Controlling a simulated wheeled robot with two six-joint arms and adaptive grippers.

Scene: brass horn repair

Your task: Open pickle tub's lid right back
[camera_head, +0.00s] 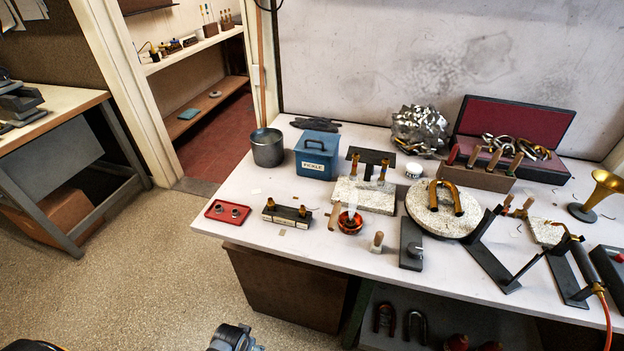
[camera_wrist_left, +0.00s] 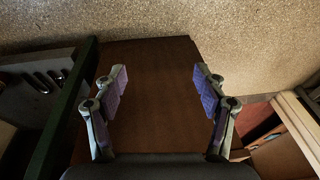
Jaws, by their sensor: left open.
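The pickle tub (camera_head: 311,170) is a blue box with a white "PICKLE" label, standing upright near the back left of the bench. Its blue lid (camera_head: 327,138) lies shut on top and has a dark arched handle (camera_head: 315,146). My left gripper (camera_wrist_left: 160,88) shows in the left wrist view with its two padded fingers wide apart and nothing between them. It faces a brown panel (camera_wrist_left: 150,60), away from the tub. The tub is not in the left wrist view. My right gripper is not in view.
A grey metal pot (camera_head: 267,150) stands just left of the tub. A black stand with brass pieces (camera_head: 369,160) is close on its right. A red tray (camera_head: 228,211) and a small block fixture (camera_head: 287,214) sit in front. Bare bench lies directly before the tub.

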